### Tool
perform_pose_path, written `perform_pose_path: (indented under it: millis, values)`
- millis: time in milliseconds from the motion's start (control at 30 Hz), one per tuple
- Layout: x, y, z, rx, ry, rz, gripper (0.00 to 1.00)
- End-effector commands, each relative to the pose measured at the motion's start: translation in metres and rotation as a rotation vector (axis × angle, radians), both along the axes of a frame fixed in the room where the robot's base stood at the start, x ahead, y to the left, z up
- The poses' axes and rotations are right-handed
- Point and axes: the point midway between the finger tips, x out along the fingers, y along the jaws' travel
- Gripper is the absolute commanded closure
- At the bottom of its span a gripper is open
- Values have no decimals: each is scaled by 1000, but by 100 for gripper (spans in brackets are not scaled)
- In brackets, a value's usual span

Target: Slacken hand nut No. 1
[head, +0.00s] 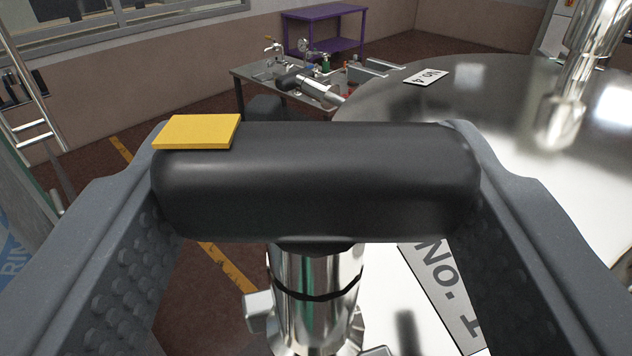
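Hand nut No. 1 (318,195) fills the middle of the head view. It is a thick black bar lying crosswise, with a flat yellow tab (196,132) on its left end. It sits on a shiny metal stem (315,290) with a dark ring around it. My gripper (318,150) has one grey finger at each end of the bar. Both fingers meet the bar's ends with no gap visible, so it looks shut on the bar. The fingers' far faces are hidden.
A round shiny metal top (470,115) spreads to the right, with a "No. 4" plate (428,77) and a tall metal post (575,80). Behind stand a grey bench with fittings (290,75) and a purple table (325,25). A metal rail frame (30,130) is at left.

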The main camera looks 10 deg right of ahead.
Motion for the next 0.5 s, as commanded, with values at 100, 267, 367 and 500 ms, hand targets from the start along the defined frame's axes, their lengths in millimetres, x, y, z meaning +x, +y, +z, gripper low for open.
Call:
perform_pose_path:
  millis: [100, 267, 367, 500]
  values:
    - [1, -1, 1, 1, -4, 59, 66]
    - [1, 0, 4, -1, -2, 146, 66]
    - [2, 0, 4, 1, 0, 199, 66]
    - [2, 0, 6, -1, -1, 270, 66]
